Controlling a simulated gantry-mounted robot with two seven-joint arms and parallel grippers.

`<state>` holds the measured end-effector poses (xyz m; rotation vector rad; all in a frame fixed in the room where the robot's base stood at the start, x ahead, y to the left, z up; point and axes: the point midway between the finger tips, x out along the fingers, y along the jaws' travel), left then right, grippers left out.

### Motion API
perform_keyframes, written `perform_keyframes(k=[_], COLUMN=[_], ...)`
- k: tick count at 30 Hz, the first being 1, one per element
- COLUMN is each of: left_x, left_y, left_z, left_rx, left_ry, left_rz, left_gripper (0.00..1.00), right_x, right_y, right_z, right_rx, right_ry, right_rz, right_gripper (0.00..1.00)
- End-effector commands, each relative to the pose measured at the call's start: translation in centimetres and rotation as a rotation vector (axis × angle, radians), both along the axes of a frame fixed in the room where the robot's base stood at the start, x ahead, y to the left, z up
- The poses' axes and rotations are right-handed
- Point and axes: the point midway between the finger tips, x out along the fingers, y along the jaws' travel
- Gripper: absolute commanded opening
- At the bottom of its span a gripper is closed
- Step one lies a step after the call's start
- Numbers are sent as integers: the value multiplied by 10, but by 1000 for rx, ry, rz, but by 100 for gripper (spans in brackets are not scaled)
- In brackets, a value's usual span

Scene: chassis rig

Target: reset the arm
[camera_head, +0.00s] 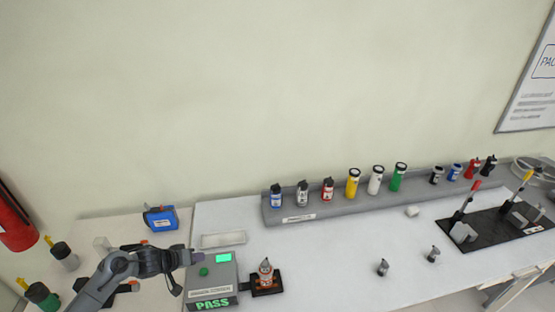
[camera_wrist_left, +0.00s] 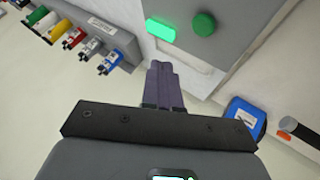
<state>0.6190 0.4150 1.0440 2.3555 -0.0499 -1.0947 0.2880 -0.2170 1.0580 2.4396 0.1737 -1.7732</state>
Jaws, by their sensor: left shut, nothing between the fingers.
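My left arm comes in from the lower left in the head view. Its gripper (camera_head: 198,257) hangs over the left edge of the grey tester box (camera_head: 212,284), close to the box's green button (camera_head: 204,271). In the left wrist view the two fingers of this gripper (camera_wrist_left: 162,72) lie together, shut and empty. The green button (camera_wrist_left: 204,25) and a lit green screen (camera_wrist_left: 160,30) show beyond the fingertips. I cannot tell whether the fingers touch the box. My right gripper is not in view.
The tester shows a green PASS sign (camera_head: 212,304). A small bottle (camera_head: 265,270) stands on a black holder beside it. A grey rack (camera_head: 320,210) with several bottles runs along the back. A blue box (camera_head: 160,218) stands behind my left arm. The front middle of the table is mostly clear.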

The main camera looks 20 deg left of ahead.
Motion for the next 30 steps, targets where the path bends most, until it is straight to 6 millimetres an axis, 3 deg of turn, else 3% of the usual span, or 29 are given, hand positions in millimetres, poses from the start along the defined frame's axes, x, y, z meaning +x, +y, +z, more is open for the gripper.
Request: perform_keyframes(k=[5, 7, 10, 13, 18, 27, 30], left_x=[-25, -45, -88, -141, -221, -334, -333], left_y=[-57, -90, -137, -168, -189, -196, -195], left_z=[-30, -41, -49, -44, -25, 15, 44], left_rx=[136, 225, 355, 464, 548, 522, 529], left_ry=[-25, -40, -40, 3, 130, 347, 348], left_rz=[-97, -148, -211, -259, -321, -438, -446], left_gripper=[0, 0, 0, 0, 0, 0, 0], right_x=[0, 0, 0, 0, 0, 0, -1], right_y=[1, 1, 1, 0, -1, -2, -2], right_z=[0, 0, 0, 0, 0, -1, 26], right_rx=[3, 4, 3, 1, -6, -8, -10], right_ry=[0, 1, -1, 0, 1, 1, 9], right_rz=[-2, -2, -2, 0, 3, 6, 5], right_gripper=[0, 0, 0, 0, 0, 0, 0])
